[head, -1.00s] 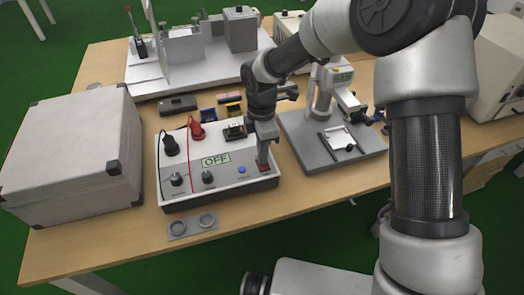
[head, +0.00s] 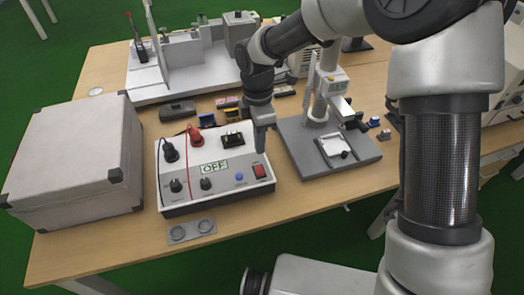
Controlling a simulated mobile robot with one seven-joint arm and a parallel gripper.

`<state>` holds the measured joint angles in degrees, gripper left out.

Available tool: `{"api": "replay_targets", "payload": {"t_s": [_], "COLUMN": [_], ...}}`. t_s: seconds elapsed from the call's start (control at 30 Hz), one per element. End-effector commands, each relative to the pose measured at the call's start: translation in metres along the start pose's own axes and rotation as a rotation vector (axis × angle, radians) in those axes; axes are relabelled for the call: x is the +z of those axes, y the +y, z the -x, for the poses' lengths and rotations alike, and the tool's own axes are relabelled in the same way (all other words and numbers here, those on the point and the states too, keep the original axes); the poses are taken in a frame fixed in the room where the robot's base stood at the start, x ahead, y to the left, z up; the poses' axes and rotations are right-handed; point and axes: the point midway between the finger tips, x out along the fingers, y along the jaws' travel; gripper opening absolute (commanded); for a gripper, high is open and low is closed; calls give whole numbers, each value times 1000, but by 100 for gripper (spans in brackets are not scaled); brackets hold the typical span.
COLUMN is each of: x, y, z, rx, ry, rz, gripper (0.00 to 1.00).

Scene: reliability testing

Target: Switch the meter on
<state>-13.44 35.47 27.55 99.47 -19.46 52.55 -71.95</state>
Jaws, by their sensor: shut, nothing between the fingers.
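The meter (head: 215,185) is a white box with a dark base near the front of the table. Its display (head: 214,167) reads OFF. A red rocker switch (head: 259,171) sits at the right end of its top, with a blue button (head: 239,177) to its left. Black and red plugs with leads stand at its back left, and two black knobs are on its front left. My gripper (head: 260,150) points down, shut and empty, just behind and above the red switch. It appears apart from the switch, which is in plain view.
A large grey case (head: 75,160) stands left of the meter. A grey stand (head: 325,150) with a vertical column is close on the right. A white bench fixture (head: 185,60) fills the back. A small grey plate (head: 191,230) lies in front of the meter.

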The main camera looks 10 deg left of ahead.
Motion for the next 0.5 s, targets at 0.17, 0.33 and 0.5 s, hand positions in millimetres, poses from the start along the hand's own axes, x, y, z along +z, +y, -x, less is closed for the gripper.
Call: {"api": "replay_targets", "payload": {"t_s": [0.17,0.33,0.5], "x": [0,0,0], "y": [3,4,4], "z": [38,55,59], "rx": [4,2,0], "ry": [0,1,1], "rz": [0,0,1], "gripper": [0,0,0]}}
